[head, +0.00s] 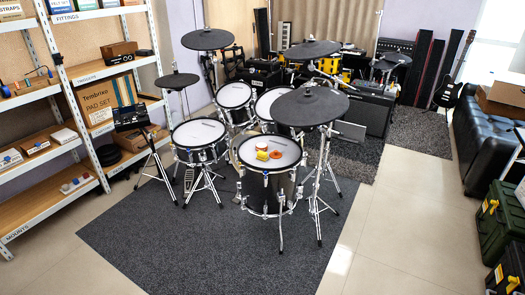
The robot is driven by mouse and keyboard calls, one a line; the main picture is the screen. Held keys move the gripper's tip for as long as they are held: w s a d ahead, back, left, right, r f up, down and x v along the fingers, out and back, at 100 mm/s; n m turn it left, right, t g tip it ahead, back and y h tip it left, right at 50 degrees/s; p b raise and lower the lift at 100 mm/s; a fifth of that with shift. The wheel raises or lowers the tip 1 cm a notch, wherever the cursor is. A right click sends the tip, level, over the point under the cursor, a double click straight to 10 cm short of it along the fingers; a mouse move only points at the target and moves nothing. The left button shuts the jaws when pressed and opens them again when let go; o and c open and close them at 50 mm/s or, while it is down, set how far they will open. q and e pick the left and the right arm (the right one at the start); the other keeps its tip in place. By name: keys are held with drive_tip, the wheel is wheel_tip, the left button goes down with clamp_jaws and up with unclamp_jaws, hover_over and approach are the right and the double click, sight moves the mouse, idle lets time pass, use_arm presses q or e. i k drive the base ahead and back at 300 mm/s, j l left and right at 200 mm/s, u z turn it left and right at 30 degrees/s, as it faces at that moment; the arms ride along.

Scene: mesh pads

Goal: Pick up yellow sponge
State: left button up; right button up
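A small yellow block, which looks like the yellow sponge (263,156), lies on the white mesh pad (287,147) of the front right drum in the electronic kit. Neither of my grippers shows in the head view.
A dark cymbal pad (312,106) overhangs the pad's right rear. Another mesh drum (199,132) stands to its left. Thin stand legs spread over the grey carpet (150,240). Shelves (60,190) line the left; a black sofa (476,140) and green case (498,225) stand right. Front floor is clear.

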sight(261, 156)
drive_tip(key=i+j, duration=0.1)
drive_tip(key=i, duration=0.4)
drive_tip(key=i+j, duration=0.1)
drive_tip(key=i, duration=0.4)
drive_tip(key=u, duration=0.05)
